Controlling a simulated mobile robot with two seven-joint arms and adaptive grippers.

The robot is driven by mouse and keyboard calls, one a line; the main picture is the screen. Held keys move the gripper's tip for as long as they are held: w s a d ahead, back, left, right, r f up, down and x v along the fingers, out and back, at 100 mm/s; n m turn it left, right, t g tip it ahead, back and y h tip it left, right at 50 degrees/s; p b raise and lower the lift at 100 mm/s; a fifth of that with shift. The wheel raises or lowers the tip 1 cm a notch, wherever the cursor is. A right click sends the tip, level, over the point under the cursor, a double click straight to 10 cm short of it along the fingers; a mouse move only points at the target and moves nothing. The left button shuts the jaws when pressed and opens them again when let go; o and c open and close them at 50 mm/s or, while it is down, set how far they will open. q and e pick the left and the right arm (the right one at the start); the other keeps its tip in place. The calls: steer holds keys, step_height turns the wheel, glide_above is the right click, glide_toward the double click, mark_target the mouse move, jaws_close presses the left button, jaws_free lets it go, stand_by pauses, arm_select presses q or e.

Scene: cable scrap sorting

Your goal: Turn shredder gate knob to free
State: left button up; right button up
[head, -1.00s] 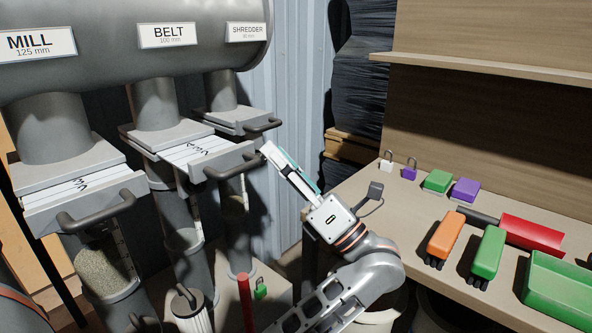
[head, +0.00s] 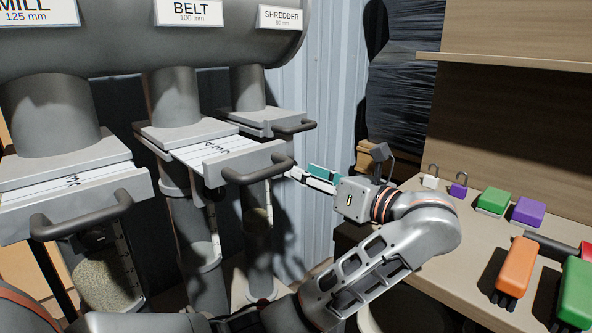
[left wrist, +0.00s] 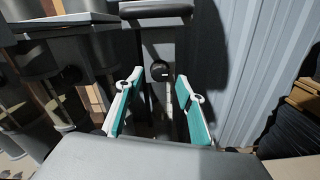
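The shredder gate (head: 265,120) with its dark bar handle (head: 294,127) sits under the SHREDDER label (head: 281,17). A round black knob (left wrist: 160,71) shows in the left wrist view below a dark handle bar (left wrist: 156,9), beyond and between the fingers. I cannot read the knob's setting, and I cannot make it out in the head view. My left gripper (head: 300,173) is just below and right of the shredder gate. In the left wrist view, my left gripper (left wrist: 158,88) has its two teal-and-white fingers apart with nothing between them. My right gripper is out of view.
The belt gate (head: 215,155) and its handle (head: 258,170) project close to the left of my left gripper. The mill gate (head: 75,195) is farther left. A workbench at right holds padlocks (head: 458,191), green (head: 493,200) and purple (head: 528,211) blocks and an orange tool (head: 516,265).

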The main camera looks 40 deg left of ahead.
arm_select(q)
steer(key=shift+w+a, duration=0.15)
steer(key=shift+a, duration=1.8)
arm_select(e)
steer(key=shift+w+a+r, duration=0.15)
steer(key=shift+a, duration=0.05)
arm_select(q)
steer(key=shift+c, duration=0.3)
jaws_close()
steer(key=shift+f+n, duration=0.1)
steer(key=shift+n, duration=0.2)
steer(key=shift+n+b, duration=2.2)
steer(key=shift+n, duration=6.4)
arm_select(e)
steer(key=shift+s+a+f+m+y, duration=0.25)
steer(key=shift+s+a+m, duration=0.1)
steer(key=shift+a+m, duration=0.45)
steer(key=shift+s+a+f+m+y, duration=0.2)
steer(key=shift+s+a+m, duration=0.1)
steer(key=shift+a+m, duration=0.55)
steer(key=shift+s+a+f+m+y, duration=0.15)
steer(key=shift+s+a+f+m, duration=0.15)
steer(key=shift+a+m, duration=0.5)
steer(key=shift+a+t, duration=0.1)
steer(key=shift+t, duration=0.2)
